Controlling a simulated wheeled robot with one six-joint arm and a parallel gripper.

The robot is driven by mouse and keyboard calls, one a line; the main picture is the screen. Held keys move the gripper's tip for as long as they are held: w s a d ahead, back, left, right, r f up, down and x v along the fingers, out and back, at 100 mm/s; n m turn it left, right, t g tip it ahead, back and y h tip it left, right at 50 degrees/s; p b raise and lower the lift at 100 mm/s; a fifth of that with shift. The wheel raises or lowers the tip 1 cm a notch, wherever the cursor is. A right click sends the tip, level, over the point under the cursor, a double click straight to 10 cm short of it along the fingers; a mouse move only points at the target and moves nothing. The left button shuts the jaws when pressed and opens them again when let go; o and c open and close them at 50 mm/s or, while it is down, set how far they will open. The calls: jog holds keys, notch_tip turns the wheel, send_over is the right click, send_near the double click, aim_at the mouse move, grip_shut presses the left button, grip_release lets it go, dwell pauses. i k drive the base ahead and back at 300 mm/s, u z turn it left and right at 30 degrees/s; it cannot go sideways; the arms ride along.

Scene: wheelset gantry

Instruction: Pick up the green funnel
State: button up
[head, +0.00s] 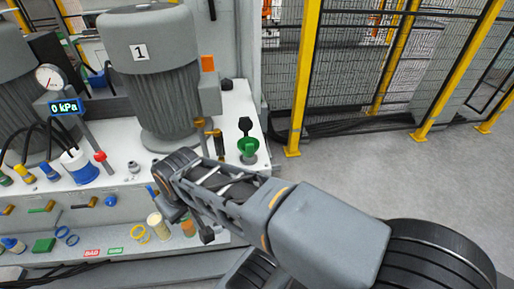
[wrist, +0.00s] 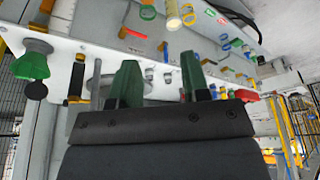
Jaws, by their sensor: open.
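The green funnel (head: 249,147) stands near the right end of the white bench top in the head view, beside a black knob-like part. In the wrist view the green funnel (wrist: 32,66) is at the far left, outside the jaws and apart from them. My gripper (wrist: 160,76) is open, with its two dark green fingers spread and nothing held between them. In the head view my arm reaches in from the lower right across the bench front, left of and below the funnel; the fingertips are hard to make out there.
The white bench (head: 115,185) carries a large grey motor (head: 155,85) marked 1 and a 0 kPa display (head: 65,106). A brass-topped post stands left of the funnel. A lower shelf holds rings and cylinders. A yellow-posted fence (head: 303,75) stands behind open grey floor (head: 400,180).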

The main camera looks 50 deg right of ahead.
aim_at(248, 146)
jog(key=z, duration=1.35)
